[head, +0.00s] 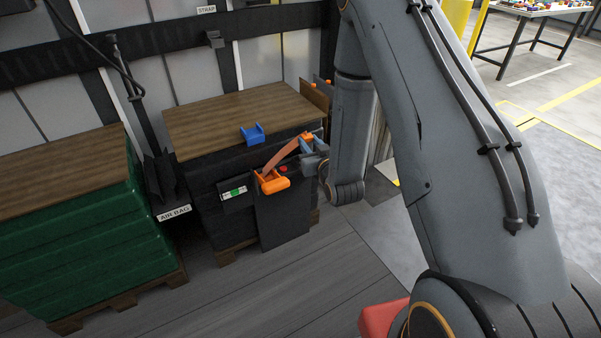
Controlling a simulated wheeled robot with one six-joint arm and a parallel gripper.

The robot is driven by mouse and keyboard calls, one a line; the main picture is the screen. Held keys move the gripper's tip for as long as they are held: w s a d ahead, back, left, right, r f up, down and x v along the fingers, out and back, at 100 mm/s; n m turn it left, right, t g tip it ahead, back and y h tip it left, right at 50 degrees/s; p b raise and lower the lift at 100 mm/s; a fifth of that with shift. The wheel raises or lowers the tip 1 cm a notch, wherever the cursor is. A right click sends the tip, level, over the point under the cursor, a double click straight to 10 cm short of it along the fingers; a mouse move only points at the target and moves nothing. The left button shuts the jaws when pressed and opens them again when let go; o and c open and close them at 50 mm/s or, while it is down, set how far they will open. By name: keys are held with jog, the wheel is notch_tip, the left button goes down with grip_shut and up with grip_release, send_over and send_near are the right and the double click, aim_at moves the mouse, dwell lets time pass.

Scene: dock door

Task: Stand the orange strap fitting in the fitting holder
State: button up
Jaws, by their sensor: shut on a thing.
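My gripper (308,147) is at the right front corner of the wood-topped dark stack. It is shut on the orange strap fitting (306,136) at the upper end of an orange-brown strap (284,153). The strap slopes down left to an orange piece (272,182) at the top of a dark panel. A blue U-shaped holder (252,134), which looks like the fitting holder, sits near the front edge of the wood top, left of my gripper and apart from it. It looks empty. The fingers hide part of the fitting.
The wood top (235,112) is mostly clear. A red button (283,169) and a small green-lit panel (234,192) are on the stack's front. A green stack (85,240) stands left, past a dark post by the AIRBAG label (174,213). A table (535,14) stands far right.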

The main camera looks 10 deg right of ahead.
jog(key=w+f+n+y+b, duration=0.1)
jog(key=w+f+b, duration=0.2)
jog(key=w+b, duration=0.3)
jog(key=w+d+f+n+y+b, duration=0.15)
jog(key=w+b, duration=0.25)
jog(key=b, duration=0.4)
jog(key=w+a+f+y+b, duration=0.1)
jog(key=w+f+b, duration=0.2)
jog(key=w+b, duration=0.25)
jog(key=shift+g, duration=0.4)
jog(key=shift+d+f+b, duration=0.15)
jog(key=shift+f+b, duration=0.55)
jog(key=shift+f, duration=1.8)
jog(key=shift+d+f+b, duration=0.15)
jog(key=shift+f+b, duration=0.5)
jog(key=shift+f, duration=1.8)
jog(key=o, duration=1)
jog(key=shift+f, duration=0.15)
jog(key=shift+o, duration=0.5)
